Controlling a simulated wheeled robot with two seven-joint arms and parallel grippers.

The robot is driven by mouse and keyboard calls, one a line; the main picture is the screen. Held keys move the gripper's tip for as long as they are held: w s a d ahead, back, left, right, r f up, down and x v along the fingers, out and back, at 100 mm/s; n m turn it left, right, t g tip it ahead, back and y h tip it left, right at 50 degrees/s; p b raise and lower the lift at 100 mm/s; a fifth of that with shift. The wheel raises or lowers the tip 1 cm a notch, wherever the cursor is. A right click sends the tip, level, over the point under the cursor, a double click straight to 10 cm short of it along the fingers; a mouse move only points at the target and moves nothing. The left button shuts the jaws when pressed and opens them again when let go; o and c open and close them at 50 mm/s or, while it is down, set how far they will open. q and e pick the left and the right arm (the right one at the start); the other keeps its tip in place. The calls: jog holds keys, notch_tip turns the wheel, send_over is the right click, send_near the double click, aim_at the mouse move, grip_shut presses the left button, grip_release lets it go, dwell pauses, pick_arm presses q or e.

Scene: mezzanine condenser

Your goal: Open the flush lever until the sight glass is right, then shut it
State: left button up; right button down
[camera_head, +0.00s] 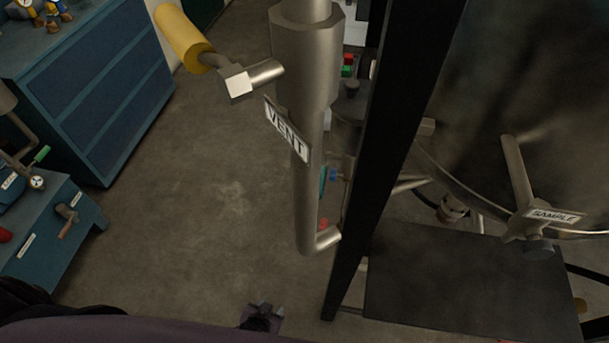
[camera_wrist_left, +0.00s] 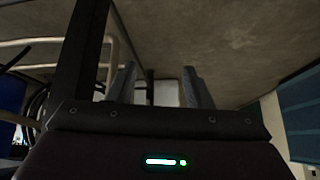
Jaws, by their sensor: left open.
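My left gripper (camera_wrist_left: 161,82) shows in the left wrist view with its two grey fingers spread and nothing between them. A small dark part at the bottom of the head view (camera_head: 262,316) appears to be this same gripper, over the floor and apart from the fittings. No label reading flush is legible, and I cannot make out a sight glass. A yellow-handled lever (camera_head: 184,37) sticks out from the steel pipe (camera_head: 307,70), beside a VENT plate (camera_head: 287,131). A steel valve handle (camera_head: 517,172) stands by a SAMPLE plate (camera_head: 554,216). My right gripper is not in view.
A black post (camera_head: 393,145) stands right of the pipe, in front of a large dark vessel (camera_head: 550,95). A dark plate (camera_head: 455,285) lies low at right. A blue cabinet (camera_head: 95,85) and a blue bench (camera_head: 45,245) with small valves stand left. The floor between (camera_head: 205,200) is clear.

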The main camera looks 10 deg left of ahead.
pick_arm(q)
jog(key=w+d+r+n+t, duration=0.1)
jog(key=w+d+r+t, duration=0.2)
jog(key=w+r, duration=0.35)
jog(key=w+d+r+t, duration=0.3)
jog(key=w+r, duration=0.3)
jog(key=r, duration=0.2)
jog(key=n+t+b, duration=0.2)
jog(key=n+t, duration=0.1)
jog(key=t, duration=0.2)
send_near(323, 174)
jog(key=f, duration=0.1)
jog(key=shift+y, duration=0.4)
jog(key=w+p, duration=0.1)
jog(key=w, duration=0.6)
jog(key=shift+w+f+p, duration=0.1)
jog(key=shift+w+p, duration=0.1)
jog(key=shift+p, duration=0.1)
jog(key=shift+w, duration=0.35)
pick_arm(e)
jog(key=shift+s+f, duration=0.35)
pick_arm(q)
jog(key=shift+c, duration=0.5)
grip_shut()
